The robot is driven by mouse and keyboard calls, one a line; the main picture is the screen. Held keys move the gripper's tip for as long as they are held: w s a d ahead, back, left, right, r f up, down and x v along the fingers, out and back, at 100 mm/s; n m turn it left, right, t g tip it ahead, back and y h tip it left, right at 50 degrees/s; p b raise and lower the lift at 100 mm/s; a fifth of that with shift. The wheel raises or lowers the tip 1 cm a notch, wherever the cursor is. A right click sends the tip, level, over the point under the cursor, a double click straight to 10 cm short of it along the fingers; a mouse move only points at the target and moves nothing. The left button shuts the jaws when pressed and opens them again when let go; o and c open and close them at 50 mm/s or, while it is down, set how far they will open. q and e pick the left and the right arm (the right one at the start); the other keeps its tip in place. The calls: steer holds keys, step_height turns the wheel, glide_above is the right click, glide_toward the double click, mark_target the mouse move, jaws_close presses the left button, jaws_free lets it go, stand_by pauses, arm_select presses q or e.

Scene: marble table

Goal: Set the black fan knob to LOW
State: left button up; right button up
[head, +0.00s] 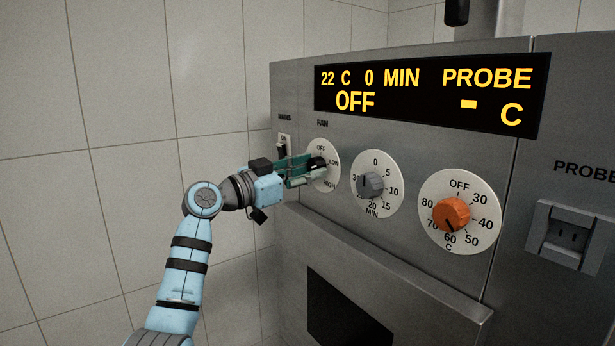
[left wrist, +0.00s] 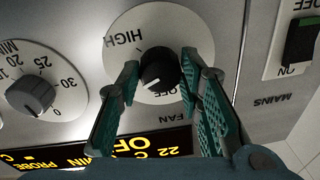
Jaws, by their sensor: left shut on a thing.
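The black fan knob (head: 318,162) sits on a round white dial marked OFF, LOW and HIGH on the steel panel. In the left wrist view the knob (left wrist: 159,69) appears upside down, between the green fingers of my left gripper (left wrist: 160,80). The gripper is shut on the knob. The knob's white mark points down and slightly left there, to the left of the OFF label. The LOW label is hidden behind a finger in that view. In the head view my left gripper (head: 308,168) reaches the dial from the left and covers part of it. My right gripper is not in view.
The grey minute timer knob (head: 371,185) is close on the right, then the orange temperature knob (head: 452,214). The display (head: 430,92) above reads OFF. A mains switch (left wrist: 301,40) is beside the fan dial. Free room lies left of the panel, before the tiled wall.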

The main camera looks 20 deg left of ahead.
arm_select(q)
steer(key=shift+f+m, duration=0.1)
steer(key=shift+m, duration=0.3)
steer(key=o, duration=1.2)
steer(key=v, duration=1.2)
